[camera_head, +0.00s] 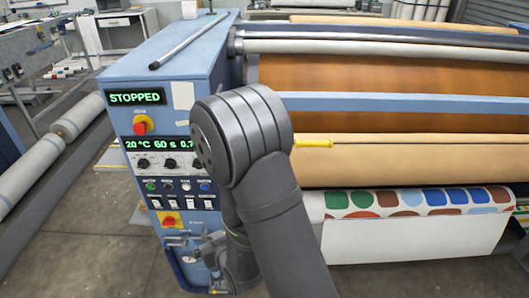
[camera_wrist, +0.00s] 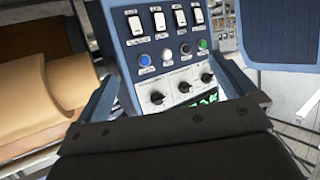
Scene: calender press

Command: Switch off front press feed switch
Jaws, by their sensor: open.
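A row of several white rocker switches (camera_head: 190,204) sits low on the front panel of the blue press cabinet. The same row (camera_wrist: 180,18) shows upside down at the top of the wrist view. The labels are too small to read, so I cannot tell which one is the front press feed switch or how each is set. My gripper (camera_wrist: 166,72) is open and empty, its two fingers spread left and right before the panel, apart from the switches. In the head view my arm hides part of the panel's right side.
Push buttons (camera_wrist: 183,49) and black knobs (camera_wrist: 184,86) sit beside the switches. The display (camera_head: 137,98) reads STOPPED, above a red emergency button (camera_head: 140,126).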

